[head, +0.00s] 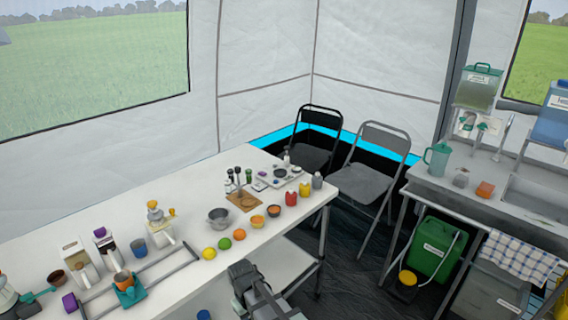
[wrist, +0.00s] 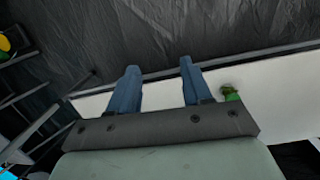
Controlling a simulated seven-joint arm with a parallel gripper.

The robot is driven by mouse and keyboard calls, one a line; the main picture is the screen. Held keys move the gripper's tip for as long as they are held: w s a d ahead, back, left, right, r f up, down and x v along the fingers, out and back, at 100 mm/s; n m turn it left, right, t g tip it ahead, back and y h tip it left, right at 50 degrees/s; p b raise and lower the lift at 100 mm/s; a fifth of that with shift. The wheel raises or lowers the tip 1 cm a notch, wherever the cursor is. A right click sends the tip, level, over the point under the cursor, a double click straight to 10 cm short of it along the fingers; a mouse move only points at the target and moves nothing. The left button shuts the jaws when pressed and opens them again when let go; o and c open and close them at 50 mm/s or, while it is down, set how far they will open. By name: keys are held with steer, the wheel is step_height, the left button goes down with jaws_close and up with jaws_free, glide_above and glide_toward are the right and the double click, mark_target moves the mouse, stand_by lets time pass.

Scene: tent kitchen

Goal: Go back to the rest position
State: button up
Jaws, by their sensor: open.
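My gripper (wrist: 157,82) shows in the wrist view with its two blue fingers apart and nothing between them. Beyond the fingers are the dark floor and a white surface edge. In the head view a grey part of my arm is at the bottom middle, in front of the white table (head: 110,230); I cannot make out the fingertips there. A green thing (wrist: 230,93) lies by the right finger in the wrist view, too small to name.
The table carries a metal bowl (head: 219,218), a lemon (head: 209,253), a lime (head: 225,243), an orange (head: 239,234), several cups and jars, and a metal rack. Two folding chairs (head: 368,180) stand behind. A sink counter (head: 450,192) is at right, with a green canister (head: 436,248) below.

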steer(key=s+d+f+m+g, duration=0.2)
steer(key=s+d+f, duration=0.3)
steer(key=d+f, duration=0.3)
steer(key=s+d+f+m+g, duration=0.1)
steer(key=s+d+f+m, duration=0.1)
steer(key=s+d+f, duration=0.6)
steer(key=s+d+f+m+g, duration=0.1)
steer(key=s+d+f+m, duration=0.1)
steer(key=s+d, duration=0.3)
steer(key=s+d+f+m+g+y, duration=0.1)
steer(key=s+d+f, duration=0.4)
steer(key=s, duration=0.5)
steer(key=shift+d+m+g, duration=0.25)
steer(key=shift+m+g, duration=0.25)
steer(key=shift+c, duration=0.3)
